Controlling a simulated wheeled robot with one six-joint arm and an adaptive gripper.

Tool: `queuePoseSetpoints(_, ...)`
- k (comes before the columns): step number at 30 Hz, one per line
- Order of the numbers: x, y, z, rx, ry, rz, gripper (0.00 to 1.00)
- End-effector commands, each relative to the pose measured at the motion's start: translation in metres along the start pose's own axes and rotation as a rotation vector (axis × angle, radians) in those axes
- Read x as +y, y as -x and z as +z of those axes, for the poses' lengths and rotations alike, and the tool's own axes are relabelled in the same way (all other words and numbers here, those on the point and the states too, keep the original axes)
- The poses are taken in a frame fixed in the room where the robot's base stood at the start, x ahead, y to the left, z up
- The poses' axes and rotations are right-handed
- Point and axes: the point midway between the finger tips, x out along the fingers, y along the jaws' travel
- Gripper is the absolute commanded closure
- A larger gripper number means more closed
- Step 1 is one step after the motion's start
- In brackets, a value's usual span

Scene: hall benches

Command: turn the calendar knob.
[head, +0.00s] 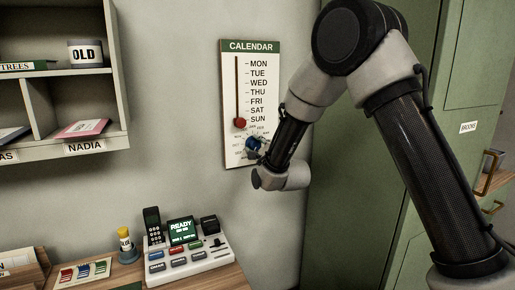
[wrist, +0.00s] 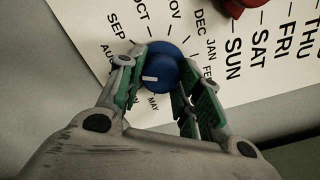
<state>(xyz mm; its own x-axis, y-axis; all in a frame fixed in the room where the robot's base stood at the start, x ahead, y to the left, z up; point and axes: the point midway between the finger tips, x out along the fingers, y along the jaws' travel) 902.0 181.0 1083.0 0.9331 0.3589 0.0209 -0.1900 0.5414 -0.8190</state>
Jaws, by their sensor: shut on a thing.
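The calendar board (head: 234,75) hangs on the wall, with weekdays above and a ring of months below. Its blue round knob (head: 252,143) sits in the month ring, partly covered by my gripper (head: 258,150) in the head view. In the wrist view the knob (wrist: 157,64) lies between the green-padded fingers of my gripper (wrist: 160,88), which are shut on it. A short white mark shows on the knob's face; I cannot tell which month it points to. SEP, OCT, NOV, DEC, JAN and MAY are readable around it; other months are partly hidden.
A red slider (head: 240,123) stands at the bottom of its slot, beside SUN. Wall shelves (head: 60,158) are at left, a green cabinet (head: 362,150) at right.

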Motion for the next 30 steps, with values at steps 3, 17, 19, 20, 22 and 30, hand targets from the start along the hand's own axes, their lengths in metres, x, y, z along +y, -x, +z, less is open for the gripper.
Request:
queuePoseSetpoints(3,0.0009,0.0005,-0.0015,0.005,-0.037,0.002,0.89)
queuePoseSetpoints(17,0.0013,0.0006,-0.0018,0.007,-0.073,0.004,0.89)
queuePoseSetpoints(19,0.0014,0.0006,-0.0018,0.007,-0.072,0.004,0.89)
queuePoseSetpoints(20,0.0014,0.0007,-0.0018,0.007,-0.072,0.004,0.89)
queuePoseSetpoints(22,0.0014,0.0007,-0.0018,0.007,-0.072,0.004,0.6)
queuePoseSetpoints(30,0.0008,0.0003,-0.0009,0.005,-0.072,0.003,0.43)
